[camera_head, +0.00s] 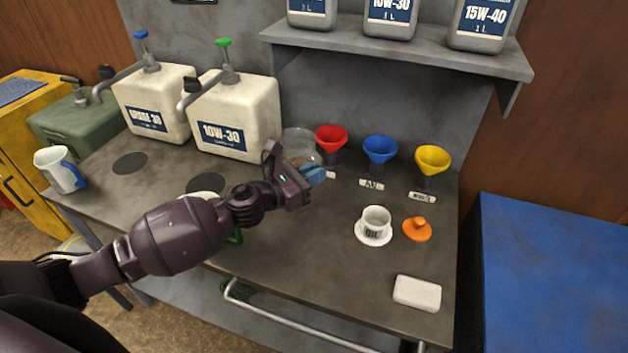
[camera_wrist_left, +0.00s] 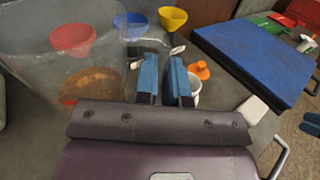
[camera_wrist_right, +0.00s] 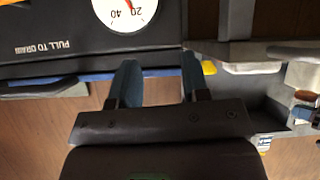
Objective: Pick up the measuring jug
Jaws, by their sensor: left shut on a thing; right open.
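The measuring jug (camera_head: 301,137) is clear, with amber liquid low inside. In the head view it stands upright just behind my left gripper (camera_head: 316,175), which partly hides it. In the left wrist view the jug (camera_wrist_left: 40,70) looms large at the left, beside the blue fingers of my left gripper (camera_wrist_left: 165,82). These fingers are close together and shut on the jug; the gripped part is hard to make out. I cannot tell whether the jug's base touches the bench. My right gripper (camera_wrist_right: 155,82) is open and empty, away from the jug.
Red (camera_head: 331,134), blue (camera_head: 379,148) and yellow (camera_head: 432,158) funnels stand behind. Oil canisters (camera_head: 238,110) stand left. A blue-handled jug (camera_head: 55,168) is at the left edge.

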